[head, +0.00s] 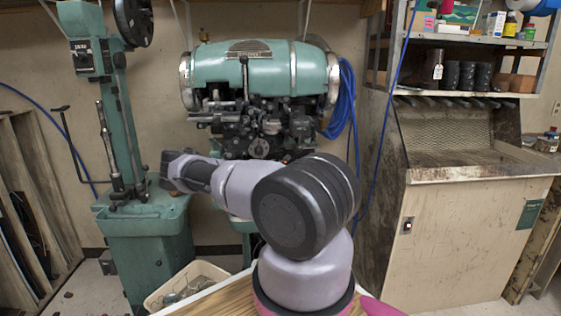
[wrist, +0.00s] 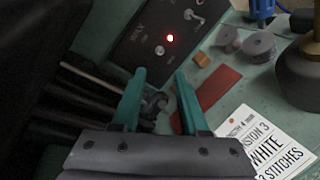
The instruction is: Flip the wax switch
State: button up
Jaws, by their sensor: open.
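In the wrist view, a black control panel (wrist: 128,55) carries lettering that seems to read WAX. Another silver toggle (wrist: 192,15) sits higher on the panel. My gripper (wrist: 159,73) is open, its two teal fingers apart and empty, with the tips just below the panel's switch; I see no contact. In the head view my gripper (head: 174,164) reaches left in front of the green stitching machine (head: 250,65). The panel cannot be made out there.
In the wrist view, an orange block (wrist: 202,60), a red piece (wrist: 218,87), grey spools (wrist: 258,46) and a printed tag (wrist: 265,145) lie right of the panel. Dark rods (wrist: 90,75) are on the left. In the head view, a wooden cabinet (head: 460,235) stands right.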

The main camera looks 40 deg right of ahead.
jog(key=x, duration=1.1)
grip_shut()
